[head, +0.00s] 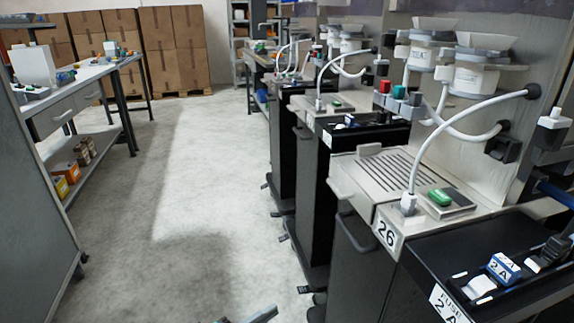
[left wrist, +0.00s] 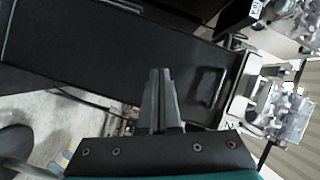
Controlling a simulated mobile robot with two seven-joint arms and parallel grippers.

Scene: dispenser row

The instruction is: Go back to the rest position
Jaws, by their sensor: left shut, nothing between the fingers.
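My left gripper (head: 264,315) shows only as a small grey tip at the bottom edge of the head view, low over the grey floor and left of the nearest dispenser station. In the left wrist view my left gripper (left wrist: 159,75) has its two fingers together, with nothing held. Behind the fingers in that view is a dark cabinet panel (left wrist: 100,55); I cannot tell whether they touch it.
Dispenser station 26 (head: 388,232) stands at right with a black fuse tray (head: 415,255); more stations recede behind it. A workbench (head: 85,72) stands at left, cardboard boxes (head: 172,50) at the back. The floor aisle (head: 180,170) between is clear.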

